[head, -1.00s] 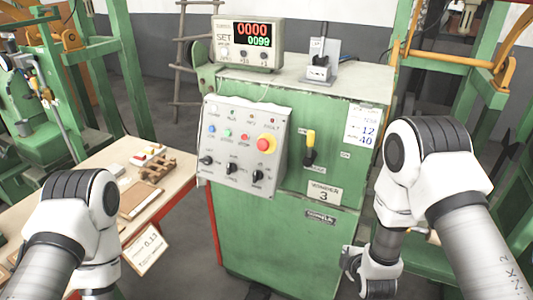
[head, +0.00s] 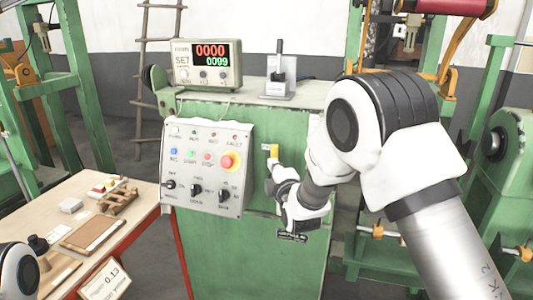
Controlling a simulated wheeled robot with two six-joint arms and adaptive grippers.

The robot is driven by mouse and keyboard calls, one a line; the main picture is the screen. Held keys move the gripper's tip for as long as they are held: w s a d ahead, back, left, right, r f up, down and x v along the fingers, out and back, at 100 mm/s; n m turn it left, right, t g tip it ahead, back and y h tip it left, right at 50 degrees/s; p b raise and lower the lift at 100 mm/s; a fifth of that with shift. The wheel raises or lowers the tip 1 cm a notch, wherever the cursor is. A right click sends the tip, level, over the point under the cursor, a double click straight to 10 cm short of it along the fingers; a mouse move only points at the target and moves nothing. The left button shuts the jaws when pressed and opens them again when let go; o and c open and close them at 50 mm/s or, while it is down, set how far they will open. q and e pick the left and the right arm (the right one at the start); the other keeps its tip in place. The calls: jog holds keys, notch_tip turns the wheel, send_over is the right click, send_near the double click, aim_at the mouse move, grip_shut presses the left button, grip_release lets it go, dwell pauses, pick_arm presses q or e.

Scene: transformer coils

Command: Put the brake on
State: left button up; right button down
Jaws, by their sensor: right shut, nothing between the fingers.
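A lever with a yellow handle (head: 270,150) sits on the front of the green cabinet (head: 260,250), just right of the grey control panel. I take it to be the brake lever. The yellow handle points up, and its lower part is hidden behind my right gripper (head: 273,172). My right gripper is shut, with its fingertips at or just below the yellow handle. I cannot tell whether they touch it. Only a piece of my left arm shows at the lower left edge, and its gripper is out of view.
The control panel (head: 240,198) has a red emergency knob (head: 228,161) and several switches. A counter box (head: 207,63) and a small device with an upright black lever (head: 279,78) stand on the cabinet. A worktable (head: 140,215) with a notebook (head: 92,232) is at the left.

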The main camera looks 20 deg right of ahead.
jog(key=w, duration=0.2)
jog(key=w+p, duration=0.1)
jog(key=w, duration=0.5)
jog(key=shift+w+d+f+p, duration=0.2)
jog(key=shift+d+p, duration=0.1)
jog(key=shift+d, duration=0.1)
jog(key=s+d+f+m+t+h+b, duration=0.1)
jog(key=d+m+b, duration=0.1)
jog(key=m+b, duration=0.2)
jog(key=s+d+f+m+t+h+b, duration=0.1)
jog(key=s+d+m+h+b, duration=0.1)
jog(key=m+b, duration=0.2)
jog(key=s+d+f+m+t+h+b, duration=0.1)
jog(key=s+d+m+t+h+b, duration=0.1)
jog(key=b, duration=0.7)
jog(key=shift+d+f+m, duration=0.1)
jog(key=shift+d+m, duration=0.45)
jog(key=shift+m, duration=0.75)
jog(key=shift+f+b, duration=0.15)
jog(key=shift+b, duration=0.15)
